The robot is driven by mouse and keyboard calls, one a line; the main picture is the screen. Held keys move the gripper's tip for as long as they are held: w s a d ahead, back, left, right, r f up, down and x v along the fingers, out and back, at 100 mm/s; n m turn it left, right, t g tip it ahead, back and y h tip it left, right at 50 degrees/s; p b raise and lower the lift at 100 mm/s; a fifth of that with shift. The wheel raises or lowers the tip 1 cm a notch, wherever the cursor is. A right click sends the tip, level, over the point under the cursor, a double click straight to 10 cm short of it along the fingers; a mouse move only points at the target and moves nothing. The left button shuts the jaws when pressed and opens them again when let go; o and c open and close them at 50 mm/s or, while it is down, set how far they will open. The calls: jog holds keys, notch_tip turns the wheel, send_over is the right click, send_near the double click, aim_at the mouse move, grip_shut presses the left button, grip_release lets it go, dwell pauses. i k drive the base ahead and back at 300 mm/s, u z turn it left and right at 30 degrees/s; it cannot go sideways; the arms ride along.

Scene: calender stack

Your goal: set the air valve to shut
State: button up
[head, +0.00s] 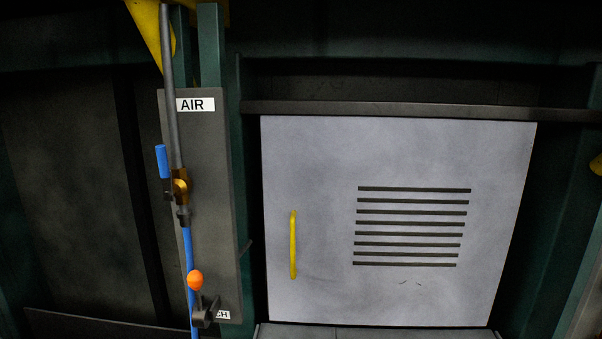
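The air valve (180,187) is a brass body in a grey vertical pipe (167,90), on a dark panel (213,200) under a white "AIR" label (195,104). Its lever has a blue grip (162,161) that stands upright just left of the pipe, roughly in line with it and apart from it. A blue hose (188,250) runs down from below the valve. My gripper is not in view.
An orange-knobbed lever (195,280) stands low on the panel by a partly hidden label. To the right is a closed grey door (320,160) with a yellow handle (293,244) and dark slots. A dark beam (400,110) crosses above the door.

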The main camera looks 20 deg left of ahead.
aim_at(164, 173)
jog(key=u, duration=1.45)
jog(key=k, duration=1.05)
jog(key=u, duration=0.3)
jog(key=i, duration=1)
jog(key=u, duration=0.05)
